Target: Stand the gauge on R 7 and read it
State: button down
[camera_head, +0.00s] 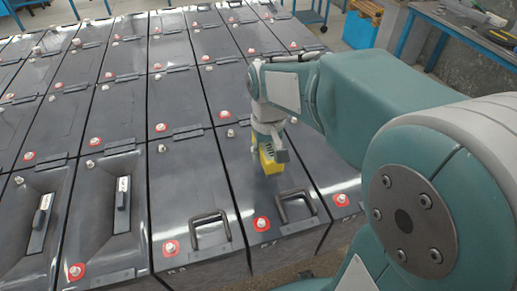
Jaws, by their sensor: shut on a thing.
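My gripper (269,148) points down over a dark battery (234,187) in the front row, right of the picture's middle. It is shut on a small yellow object, the gauge (268,161). The gauge is low over this battery's top, behind its black handle; whether it touches the lid, I cannot tell. The gripper and wrist partly hide the gauge, and its reading does not show.
Several rows of dark batteries stand close together, with red-ringed and plain terminals. Raised black handles (209,228) stand on front batteries, and two at left have recessed lids with upright black pieces (122,204).

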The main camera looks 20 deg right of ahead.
jog(key=shift+w+d+f, duration=0.15)
jog(key=shift+w+f, duration=0.45)
jog(key=shift+f, duration=0.1)
notch_tip(320, 180, down, 2)
jog(key=shift+w+f, duration=0.15)
jog(key=shift+f, duration=0.05)
jog(key=shift+a+f, duration=0.2)
jog(key=shift+f, duration=0.3)
jog(key=shift+c, duration=0.5)
grip_release()
jog(key=shift+d, duration=0.1)
